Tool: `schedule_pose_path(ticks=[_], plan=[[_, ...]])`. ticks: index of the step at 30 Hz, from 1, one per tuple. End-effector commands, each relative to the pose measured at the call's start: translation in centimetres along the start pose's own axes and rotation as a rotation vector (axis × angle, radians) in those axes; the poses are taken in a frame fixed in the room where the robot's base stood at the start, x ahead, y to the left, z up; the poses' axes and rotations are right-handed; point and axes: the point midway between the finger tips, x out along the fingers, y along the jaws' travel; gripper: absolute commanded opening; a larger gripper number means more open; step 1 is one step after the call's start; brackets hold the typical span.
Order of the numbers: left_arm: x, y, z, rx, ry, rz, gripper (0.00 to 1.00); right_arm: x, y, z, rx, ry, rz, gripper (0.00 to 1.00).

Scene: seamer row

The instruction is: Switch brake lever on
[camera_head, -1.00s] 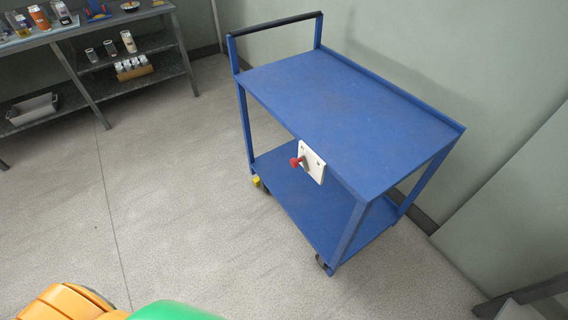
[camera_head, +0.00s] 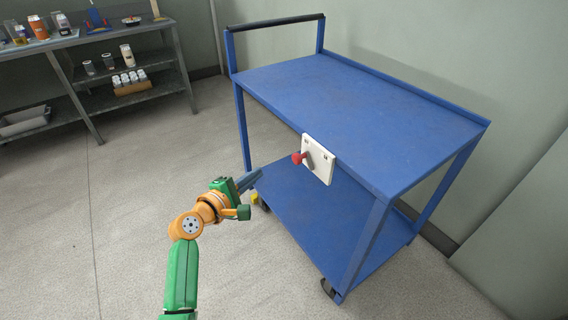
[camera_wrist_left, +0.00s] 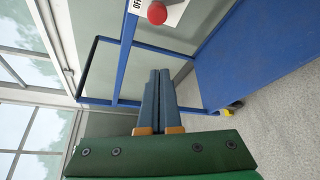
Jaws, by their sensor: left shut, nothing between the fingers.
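The brake lever (camera_head: 298,159) has a red knob and sits on a white plate (camera_head: 319,161) on the near edge of the blue cart's top shelf. In the left wrist view the red knob (camera_wrist_left: 157,13) shows at the top, with the letters "OF" partly visible on the plate (camera_wrist_left: 172,10). My left gripper (camera_head: 258,174) is left of and below the lever, apart from it. Its two fingers (camera_wrist_left: 158,78) lie together, shut and empty. My right gripper is in neither view.
The blue cart (camera_head: 375,105) stands on wheels against the wall, with a bare top and lower shelf. A yellow piece (camera_head: 254,198) is by a left wheel. A grey shelf rack (camera_head: 130,70) with bottles, cups and a tray stands at the back left. The floor between is clear.

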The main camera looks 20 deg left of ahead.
Motion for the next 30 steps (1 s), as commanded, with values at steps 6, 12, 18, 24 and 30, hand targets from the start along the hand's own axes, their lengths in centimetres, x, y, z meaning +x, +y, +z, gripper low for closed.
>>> schedule_pose_path(ticks=[6,12,18,24,30], plan=[[3.5,-0.3,-0.1,-0.001,-0.002,0.001,0.00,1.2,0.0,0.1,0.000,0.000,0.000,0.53],[8.0,-0.5,-0.1,0.001,-0.002,-0.001,0.00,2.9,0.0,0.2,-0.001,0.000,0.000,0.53],[9.2,0.4,2.0,0.001,0.000,-0.002,0.00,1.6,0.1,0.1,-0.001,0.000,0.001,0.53],[8.6,0.0,3.6,0.002,0.001,-0.003,0.00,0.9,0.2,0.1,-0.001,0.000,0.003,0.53],[8.5,-0.1,3.8,0.002,0.002,-0.002,0.00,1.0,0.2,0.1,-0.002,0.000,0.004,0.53]])
